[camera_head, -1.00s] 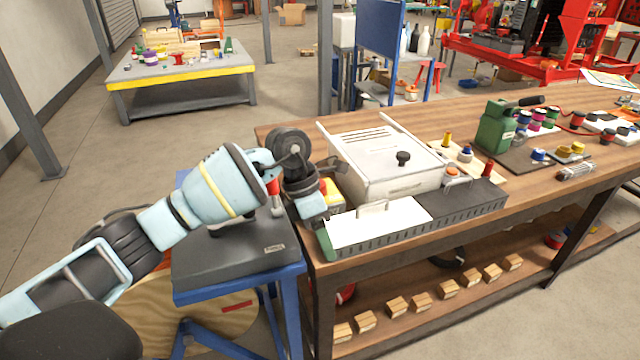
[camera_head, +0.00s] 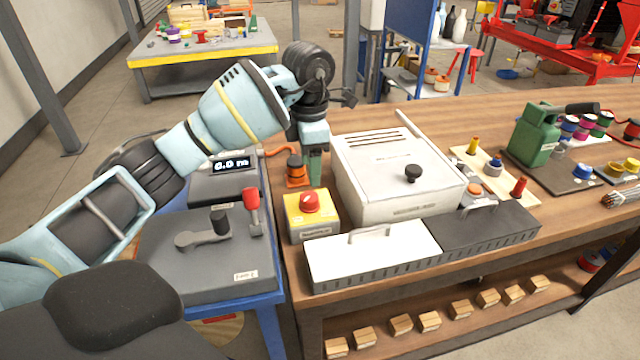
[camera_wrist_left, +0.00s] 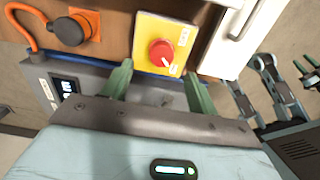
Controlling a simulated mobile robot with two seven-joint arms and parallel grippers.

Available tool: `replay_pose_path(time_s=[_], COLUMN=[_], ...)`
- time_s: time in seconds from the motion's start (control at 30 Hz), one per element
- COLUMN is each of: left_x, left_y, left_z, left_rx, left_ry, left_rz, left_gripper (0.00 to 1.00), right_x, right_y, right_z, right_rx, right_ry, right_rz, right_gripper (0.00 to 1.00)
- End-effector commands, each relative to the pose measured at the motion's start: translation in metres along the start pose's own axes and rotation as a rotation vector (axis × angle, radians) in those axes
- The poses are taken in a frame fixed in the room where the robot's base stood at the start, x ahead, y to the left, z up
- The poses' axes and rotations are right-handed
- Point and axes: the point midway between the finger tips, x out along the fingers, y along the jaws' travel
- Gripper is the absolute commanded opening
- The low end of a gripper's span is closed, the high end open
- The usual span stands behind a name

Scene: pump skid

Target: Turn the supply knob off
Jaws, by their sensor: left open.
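A red knob (camera_head: 309,203) sits on top of a yellow box (camera_head: 313,226) at the bench's left end. In the left wrist view the red knob (camera_wrist_left: 161,52) shows a white pointer mark toward the lower right; the small print beside it on the yellow plate (camera_wrist_left: 178,30) is not legible. My left gripper (camera_head: 316,178) hangs just behind the yellow box in the head view, apart from the knob. In the left wrist view its two green fingers (camera_wrist_left: 158,70) are spread, with nothing between them and the knob just beyond their tips. I cannot identify my right gripper in these frames.
An orange fitting with a black knob (camera_wrist_left: 69,31) stands behind and left of the yellow box. A white lidded case (camera_head: 385,180) is close on the right. A white-and-dark tray (camera_head: 375,250) lies in front. A grey panel with a red-tipped lever (camera_head: 252,205) is at left.

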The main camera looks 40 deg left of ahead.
Motion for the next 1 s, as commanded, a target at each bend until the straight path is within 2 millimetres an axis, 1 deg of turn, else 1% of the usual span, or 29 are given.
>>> replay_pose_path(time_s=[0.13, 0.27, 0.5, 0.7, 0.83, 1.0], left_x=[0.003, 0.015, 0.051, 0.072, 0.077, 0.078], left_y=[0.0, 0.0, -0.001, -0.001, -0.001, 0.0], left_z=[0.0, 0.0, 0.0, 0.0, 0.0, 0.0], left_rx=[0.0, 0.0, 0.001, 0.0, 0.001, 0.001], left_ry=[0.0, 0.002, 0.001, 0.0, -0.001, -0.002], left_rz=[-0.001, -0.002, -0.002, -0.001, -0.001, 0.0], left_gripper=[0.59, 0.59, 0.59, 0.59, 0.59, 0.59], right_x=[-0.003, -0.003, -0.002, -0.002, -0.002, -0.002], right_y=[-0.001, -0.002, -0.001, -0.001, -0.001, -0.001], right_z=[0.01, 0.017, 0.011, 0.006, 0.005, 0.005], right_rx=[0.002, 0.003, 0.003, 0.002, 0.002, 0.003], right_ry=[-0.021, -0.035, -0.023, -0.012, -0.01, -0.01], right_rz=[-0.001, -0.002, -0.001, -0.001, -0.001, -0.001], right_gripper=[0.36, 0.36, 0.36, 0.36, 0.36, 0.36])
